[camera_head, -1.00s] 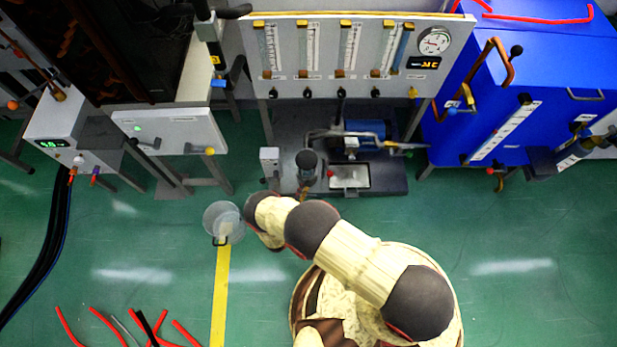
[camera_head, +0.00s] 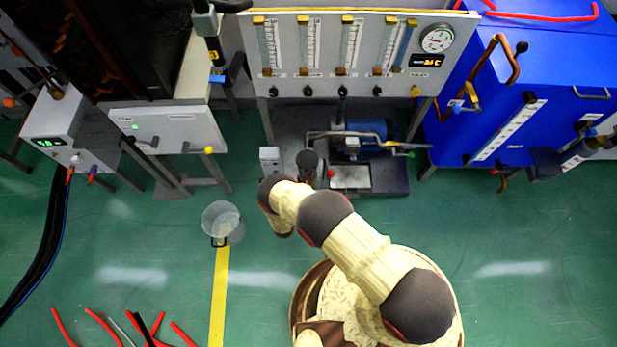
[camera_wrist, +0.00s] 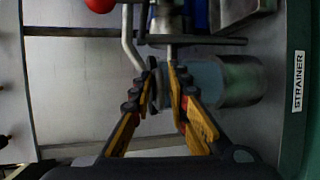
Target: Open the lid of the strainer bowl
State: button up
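The strainer bowl (camera_wrist: 240,80) shows in the wrist view as a pale, partly see-through cylinder lying sideways in the picture, right of my gripper's fingers. A white STRAINER label (camera_wrist: 298,81) is at the far right. A dark bar (camera_wrist: 205,41) runs beside the bowl. I cannot tell the lid apart clearly. My gripper (camera_wrist: 162,66) has yellow and black fingers, with a narrow gap between the tips and nothing clearly held. Its right finger overlaps the bowl's left end in the picture; contact cannot be judged. In the head view my arm hides the gripper.
A flowmeter panel (camera_head: 330,85) stands behind the pump skid (camera_head: 395,178). A blue cabinet (camera_head: 550,75) is at the right. A clear bucket (camera_head: 224,222) stands on the green floor left of my arm. Red rods (camera_head: 100,325) lie front left. Pipes (camera_wrist: 130,40) pass close to the fingers.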

grip_shut()
jog(key=shift+s+f, duration=0.15)
jog(key=shift+f, duration=0.05)
dwell(0.3)
jog(key=shift+r+g+p, duration=0.3)
jog(key=shift+r+p, duration=0.05)
jog(key=shift+p, duration=0.2)
